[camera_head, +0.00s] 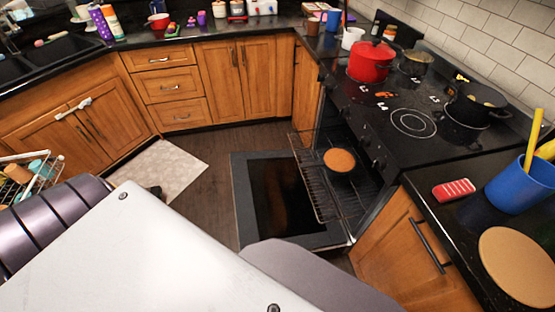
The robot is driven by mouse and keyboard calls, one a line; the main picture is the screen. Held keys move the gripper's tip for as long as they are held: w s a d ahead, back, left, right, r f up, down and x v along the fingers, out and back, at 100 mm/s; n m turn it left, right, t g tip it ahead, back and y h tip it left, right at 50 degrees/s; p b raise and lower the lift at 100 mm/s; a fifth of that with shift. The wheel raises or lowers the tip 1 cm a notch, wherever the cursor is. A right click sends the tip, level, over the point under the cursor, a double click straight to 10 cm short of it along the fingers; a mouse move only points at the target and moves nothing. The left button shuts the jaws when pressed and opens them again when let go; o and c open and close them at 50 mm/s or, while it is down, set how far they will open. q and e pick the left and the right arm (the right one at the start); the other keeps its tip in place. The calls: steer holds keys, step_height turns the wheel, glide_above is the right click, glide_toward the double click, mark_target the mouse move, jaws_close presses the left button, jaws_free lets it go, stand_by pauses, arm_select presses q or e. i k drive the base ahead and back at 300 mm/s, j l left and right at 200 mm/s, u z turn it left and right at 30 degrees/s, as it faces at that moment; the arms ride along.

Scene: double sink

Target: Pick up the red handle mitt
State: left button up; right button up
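The red handle mitt (453,189) is a small red piece with pale stripes. It lies flat on the black counter to the right of the stove, near the counter's front left corner. Neither of my grippers shows in the head view. Parts of my own body fill the lower left and bottom middle of the picture. Nothing covers the mitt.
A blue container (519,188) with a yellow utensil and a round tan board (519,264) stand near the mitt. The oven door (243,190) hangs open, with a rack pulled out holding a round brown item (339,160). A red pot (370,62) stands on the stove.

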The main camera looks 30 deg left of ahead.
mark_target(459, 189)
steer(key=u, duration=0.8)
steer(key=z, duration=1.45)
